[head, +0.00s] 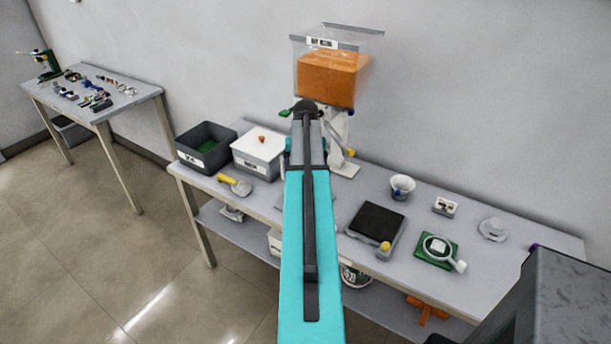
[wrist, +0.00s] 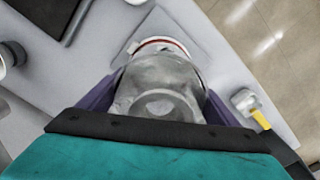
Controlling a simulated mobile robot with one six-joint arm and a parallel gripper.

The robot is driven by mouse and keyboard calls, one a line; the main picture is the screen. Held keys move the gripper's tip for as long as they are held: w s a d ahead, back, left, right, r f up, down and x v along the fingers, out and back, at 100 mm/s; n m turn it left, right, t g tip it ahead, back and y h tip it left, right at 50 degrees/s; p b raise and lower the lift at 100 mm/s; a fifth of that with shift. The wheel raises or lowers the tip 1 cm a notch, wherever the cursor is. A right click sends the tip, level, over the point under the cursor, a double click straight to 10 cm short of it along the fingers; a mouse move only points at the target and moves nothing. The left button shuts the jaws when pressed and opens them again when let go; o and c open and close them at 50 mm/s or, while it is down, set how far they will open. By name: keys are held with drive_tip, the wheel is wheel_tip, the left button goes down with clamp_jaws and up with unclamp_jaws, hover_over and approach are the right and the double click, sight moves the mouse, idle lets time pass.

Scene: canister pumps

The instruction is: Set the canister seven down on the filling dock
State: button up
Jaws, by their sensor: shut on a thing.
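In the wrist view, my gripper (wrist: 160,100) has its purple fingers on both sides of a clear grey canister (wrist: 158,78) and is shut on it. The canister's far end has a white and red ring. No number is readable on it. Beyond it, a flat grey square plate (wrist: 187,31) lies on the bench, which may be the filling dock. The ring end overlaps the plate in the picture; I cannot tell whether they touch.
A dispenser with orange contents (head: 326,78) stands at the back of the bench. A dark bin (head: 205,150), a white lidded box (head: 258,152) and a yellow-handled scoop (head: 235,185) are left of my arm. A black-topped scale (head: 376,221), a funnel cup (head: 402,186) and a green pad (head: 430,260) are right.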

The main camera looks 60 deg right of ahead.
drive_tip(key=shift+f+b, duration=0.35)
drive_tip(key=shift+f, duration=0.75)
idle(0.6)
drive_tip(key=o, duration=1.4)
drive_tip(key=shift+o, duration=0.2)
drive_tip(key=shift+r, duration=0.1)
drive_tip(key=shift+r+p, duration=4.3)
drive_tip(key=shift+r, duration=2.5)
